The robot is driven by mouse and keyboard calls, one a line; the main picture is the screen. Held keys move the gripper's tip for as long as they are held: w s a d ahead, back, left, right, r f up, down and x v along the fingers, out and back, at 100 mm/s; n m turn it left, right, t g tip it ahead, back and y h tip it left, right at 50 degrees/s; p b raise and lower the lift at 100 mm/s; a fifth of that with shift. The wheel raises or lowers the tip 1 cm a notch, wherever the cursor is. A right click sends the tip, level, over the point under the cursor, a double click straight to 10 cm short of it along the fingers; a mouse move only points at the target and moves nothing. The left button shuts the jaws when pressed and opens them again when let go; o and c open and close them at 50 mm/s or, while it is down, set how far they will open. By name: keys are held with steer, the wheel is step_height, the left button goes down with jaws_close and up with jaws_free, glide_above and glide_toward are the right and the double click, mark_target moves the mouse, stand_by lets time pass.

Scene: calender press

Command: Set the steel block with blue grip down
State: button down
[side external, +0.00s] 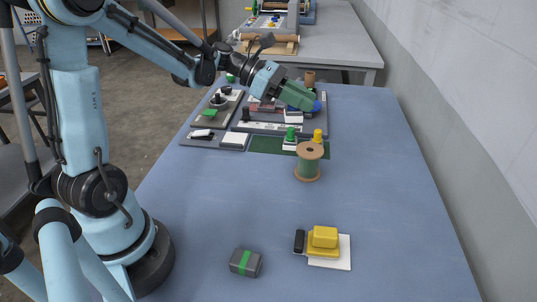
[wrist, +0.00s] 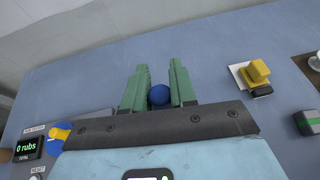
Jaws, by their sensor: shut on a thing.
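My gripper (side external: 306,101) has green fingers and is over the press station at the far part of the blue table. In the wrist view, its fingers (wrist: 160,78) stand on either side of a round blue grip (wrist: 159,95), shut on it. A bit of blue (side external: 318,106) shows just beyond the fingertips in the side view. The steel block under the grip is mostly hidden, so I cannot tell whether it touches anything below.
A yellow-topped block (side external: 323,238) on a white pad and a grey block with a green stripe (side external: 245,263) lie near the front. The table's middle is clear.

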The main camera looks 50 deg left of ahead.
steer(key=s+d+r+n+t+y, duration=0.1)
steer(key=s+r+n+t+y, duration=0.1)
steer(key=r, duration=0.4)
steer(key=s+d+r+n+t+y, duration=0.1)
steer(key=s+r+n+t+y, duration=0.1)
steer(key=r+n+y, duration=0.2)
steer(key=shift+d+r+n+t+y, duration=0.15)
steer(key=shift+r+n+t+y, duration=0.25)
steer(key=shift+r, duration=0.55)
steer(key=s+d+f+m+g+h, duration=0.4)
steer(key=d+f+m+g+h, duration=0.15)
steer(key=f+m, duration=0.2)
steer(key=s+d+f+m+g+h, duration=0.45)
steer(key=d+f+m+g, duration=0.2)
steer(key=f, duration=0.25)
glide_above(294, 195)
step_height(294, 195, down, 6)
steer(key=shift+f, duration=2.25)
